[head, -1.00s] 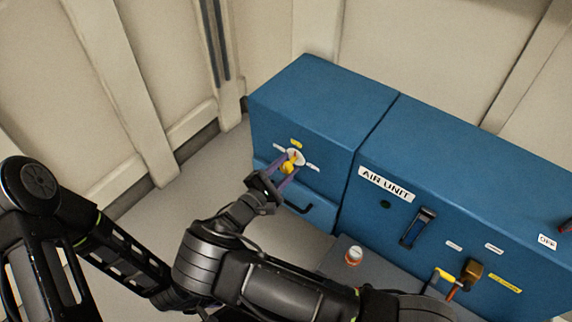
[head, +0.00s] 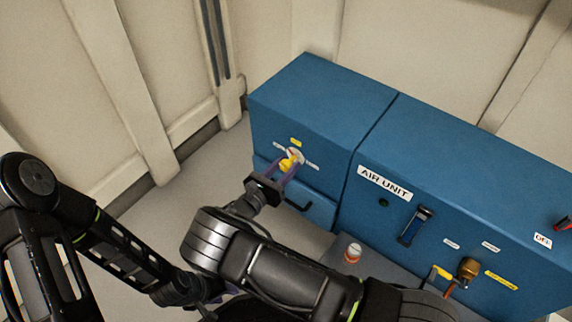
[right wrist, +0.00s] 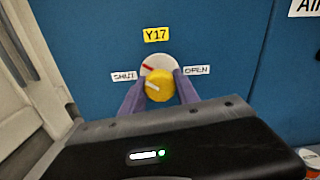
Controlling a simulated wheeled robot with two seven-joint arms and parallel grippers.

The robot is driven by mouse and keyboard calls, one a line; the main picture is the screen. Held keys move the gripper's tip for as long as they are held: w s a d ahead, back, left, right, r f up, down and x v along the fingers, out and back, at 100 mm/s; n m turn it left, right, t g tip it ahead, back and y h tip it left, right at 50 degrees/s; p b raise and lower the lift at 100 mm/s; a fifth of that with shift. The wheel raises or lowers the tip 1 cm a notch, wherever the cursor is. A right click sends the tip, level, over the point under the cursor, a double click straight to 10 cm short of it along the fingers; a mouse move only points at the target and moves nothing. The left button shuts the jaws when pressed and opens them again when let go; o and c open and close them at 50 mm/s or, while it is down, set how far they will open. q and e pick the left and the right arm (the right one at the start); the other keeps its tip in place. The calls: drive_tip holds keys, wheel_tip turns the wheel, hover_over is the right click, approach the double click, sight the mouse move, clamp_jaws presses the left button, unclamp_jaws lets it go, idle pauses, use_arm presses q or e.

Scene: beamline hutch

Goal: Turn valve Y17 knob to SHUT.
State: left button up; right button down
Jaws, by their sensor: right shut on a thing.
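The yellow Y17 knob (right wrist: 162,88) sits on a round white dial (right wrist: 158,63) on the blue cabinet front. It also shows in the head view (head: 286,166). The Y17 label (right wrist: 156,34) is above it, SHUT (right wrist: 124,76) at left, OPEN (right wrist: 196,69) at right. A red mark shows on the dial's upper left. A white line on the knob points left and slightly up, toward the SHUT side. My right gripper (head: 285,170) is shut on the knob, one purple finger each side. My left gripper (head: 218,292) is low, mostly hidden behind my right arm; its jaw opening is unclear.
A white-and-orange item (head: 352,252) stands on a grey surface.

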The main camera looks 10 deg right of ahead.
drive_tip(key=n, duration=0.3)
drive_tip(key=shift+n, duration=2.2)
drive_tip(key=c, duration=0.9)
unclamp_jaws()
